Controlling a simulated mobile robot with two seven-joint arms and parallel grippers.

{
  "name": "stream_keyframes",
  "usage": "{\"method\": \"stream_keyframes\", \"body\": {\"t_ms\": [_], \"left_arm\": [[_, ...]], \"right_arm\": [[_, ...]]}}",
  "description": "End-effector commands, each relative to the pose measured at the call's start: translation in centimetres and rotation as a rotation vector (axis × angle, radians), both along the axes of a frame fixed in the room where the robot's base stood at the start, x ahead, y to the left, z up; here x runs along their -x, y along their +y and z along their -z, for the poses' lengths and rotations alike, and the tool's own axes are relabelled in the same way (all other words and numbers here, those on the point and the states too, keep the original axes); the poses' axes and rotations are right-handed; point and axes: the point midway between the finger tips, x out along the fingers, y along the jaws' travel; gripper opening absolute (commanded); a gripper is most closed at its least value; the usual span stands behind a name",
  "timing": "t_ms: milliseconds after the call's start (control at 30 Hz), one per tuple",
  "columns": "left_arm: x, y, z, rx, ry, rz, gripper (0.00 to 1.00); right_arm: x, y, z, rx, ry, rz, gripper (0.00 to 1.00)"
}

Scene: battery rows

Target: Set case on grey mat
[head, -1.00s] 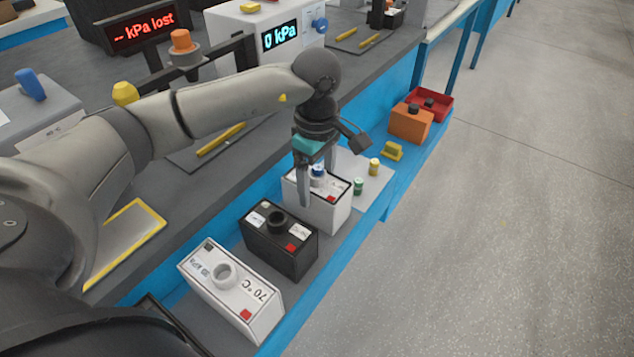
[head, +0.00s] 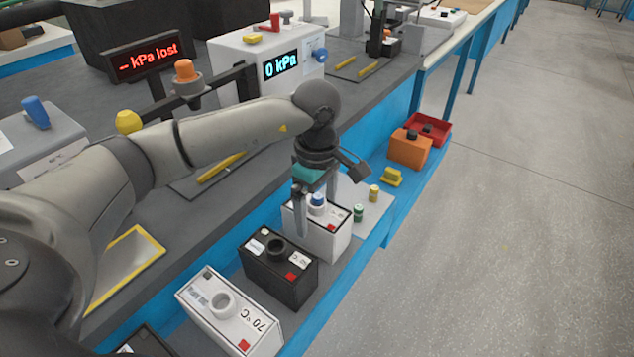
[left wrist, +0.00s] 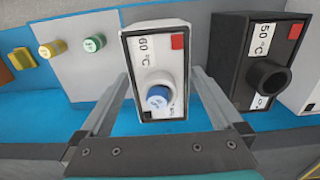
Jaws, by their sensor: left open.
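A white case (head: 330,241) with a blue plug in its top, a red square and a 60 °C label stands on the lower blue shelf; it also shows in the left wrist view (left wrist: 157,50). My left gripper (head: 316,210) is open, pointing down over this case, with one finger on each side of it. In the left wrist view the fingers (left wrist: 160,100) show a gap to the case on both sides. A light grey mat (head: 372,207) lies just beyond the case and bears a green and a yellow plug. My right gripper is not in view.
A black 50 °C case (head: 280,282) and a white 70 °C case (head: 218,325) stand nearer on the shelf. A yellow block (head: 392,178), an orange case (head: 408,150) and a red tray (head: 437,132) are farther along. The workbench (head: 190,222) runs along the left.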

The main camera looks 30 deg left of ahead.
Motion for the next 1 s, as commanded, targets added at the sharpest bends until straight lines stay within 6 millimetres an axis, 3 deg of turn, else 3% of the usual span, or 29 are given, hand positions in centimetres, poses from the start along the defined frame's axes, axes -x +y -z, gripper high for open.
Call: {"method": "stream_keyframes", "body": {"t_ms": [700,1000], "left_arm": [[0.0,0.0,-10.1,0.0,-0.002,0.001,1.0],[0.0,0.0,-12.0,0.0,0.0,0.0,1.0]], "right_arm": [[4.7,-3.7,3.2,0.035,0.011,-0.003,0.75],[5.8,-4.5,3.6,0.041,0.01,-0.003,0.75]]}}
